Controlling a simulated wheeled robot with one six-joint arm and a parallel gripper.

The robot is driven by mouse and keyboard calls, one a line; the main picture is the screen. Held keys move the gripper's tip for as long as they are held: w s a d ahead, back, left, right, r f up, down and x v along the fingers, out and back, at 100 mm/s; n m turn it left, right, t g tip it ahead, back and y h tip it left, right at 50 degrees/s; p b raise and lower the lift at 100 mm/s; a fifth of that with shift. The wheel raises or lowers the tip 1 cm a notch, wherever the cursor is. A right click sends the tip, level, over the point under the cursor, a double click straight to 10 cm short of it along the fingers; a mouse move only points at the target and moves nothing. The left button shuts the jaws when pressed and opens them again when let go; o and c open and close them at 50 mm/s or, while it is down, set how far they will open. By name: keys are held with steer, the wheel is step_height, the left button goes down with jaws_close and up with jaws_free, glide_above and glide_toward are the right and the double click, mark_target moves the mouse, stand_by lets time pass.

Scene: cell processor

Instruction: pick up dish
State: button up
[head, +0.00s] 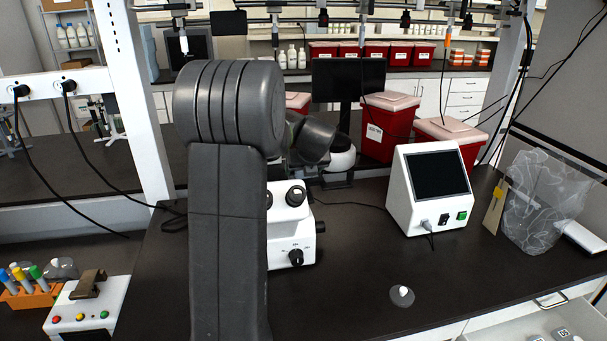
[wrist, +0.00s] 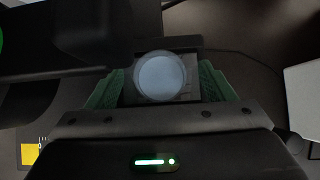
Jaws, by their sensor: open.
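The dish (wrist: 160,78) is a round, clear, pale disc in the middle of the wrist view. It sits on a dark stage, seemingly part of the white microscope (head: 292,215) in the head view. My gripper (wrist: 162,72) is open, with one green finger on each side of the dish. There appears to be a small gap at the sides, but I cannot tell whether the fingers are at the dish's height. In the head view my arm hides the dish and the gripper fingers.
A white instrument with a dark screen (head: 437,175) stands right of the microscope. A small round grey piece with a white top (head: 402,296) lies on the bench. A tube rack (head: 28,296) is at far left. A clear bag (head: 541,205) stands at right.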

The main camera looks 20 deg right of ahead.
steer(key=c, duration=1.1)
steer(key=shift+o, duration=0.2)
steer(key=shift+r, duration=0.1)
steer(key=shift+r, duration=0.5)
step_height(320, 180, up, 2)
steer(key=shift+r+b, duration=0.1)
steer(key=shift+b, duration=0.25)
steer(key=s+d+b, duration=0.1)
steer(key=s+d, duration=0.2)
steer(key=s, duration=0.5)
steer(key=s+d+b, duration=0.2)
steer(key=s+d, duration=0.2)
steer(key=s, duration=0.4)
steer(key=shift+s+d, duration=0.2)
steer(key=shift+d, duration=0.05)
steer(key=shift+r, duration=0.1)
